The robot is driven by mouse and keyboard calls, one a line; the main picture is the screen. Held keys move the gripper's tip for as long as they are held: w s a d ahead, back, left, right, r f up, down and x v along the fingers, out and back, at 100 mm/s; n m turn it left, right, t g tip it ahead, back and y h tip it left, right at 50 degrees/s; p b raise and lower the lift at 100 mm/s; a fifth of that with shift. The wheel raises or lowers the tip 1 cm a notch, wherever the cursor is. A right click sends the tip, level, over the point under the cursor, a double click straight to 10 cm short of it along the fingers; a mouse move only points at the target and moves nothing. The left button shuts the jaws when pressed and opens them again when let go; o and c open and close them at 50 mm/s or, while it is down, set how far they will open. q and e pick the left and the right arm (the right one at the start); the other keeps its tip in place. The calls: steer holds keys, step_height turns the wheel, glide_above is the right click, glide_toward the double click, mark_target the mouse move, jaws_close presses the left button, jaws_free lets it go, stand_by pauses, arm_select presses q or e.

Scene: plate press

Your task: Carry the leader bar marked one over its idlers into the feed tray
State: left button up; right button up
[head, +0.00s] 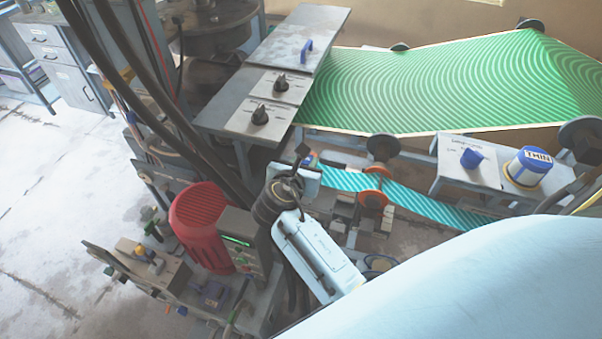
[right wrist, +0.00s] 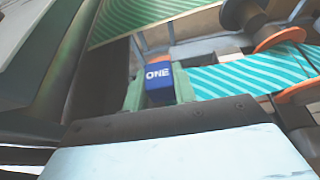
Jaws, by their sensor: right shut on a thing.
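The leader bar marked ONE (right wrist: 158,78) is blue with an orange end. It sits between the green fingers of my right gripper (right wrist: 160,88), which is shut on it. In the head view my right gripper (head: 311,168) is beside the grey press table, below its front edge. A teal striped web (head: 425,202) trails right from the bar, past an idler with orange flanges (head: 373,190). This idler also shows in the right wrist view (right wrist: 262,30). I cannot tell clearly which surface is the feed tray. My left gripper is not in view.
A green striped web (head: 440,85) runs above on dark-ended rollers (head: 383,147). The grey table (head: 225,117) carries black knobs and a blue-handled plate (head: 300,38). A red motor (head: 202,225) stands left of my arm. A tin marked THIN (head: 530,165) stands at right.

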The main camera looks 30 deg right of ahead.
steer(key=shift+w+d+f+b, duration=0.3)
steer(key=shift+w+d, duration=0.05)
steer(key=shift+d, duration=0.05)
steer(key=shift+f+b, duration=1.2)
steer(key=shift+f, duration=1.45)
steer(key=o, duration=1.1)
steer(key=p+v, duration=0.1)
steer(key=v, duration=1.2)
steer(key=shift+s+a+r, duration=0.1)
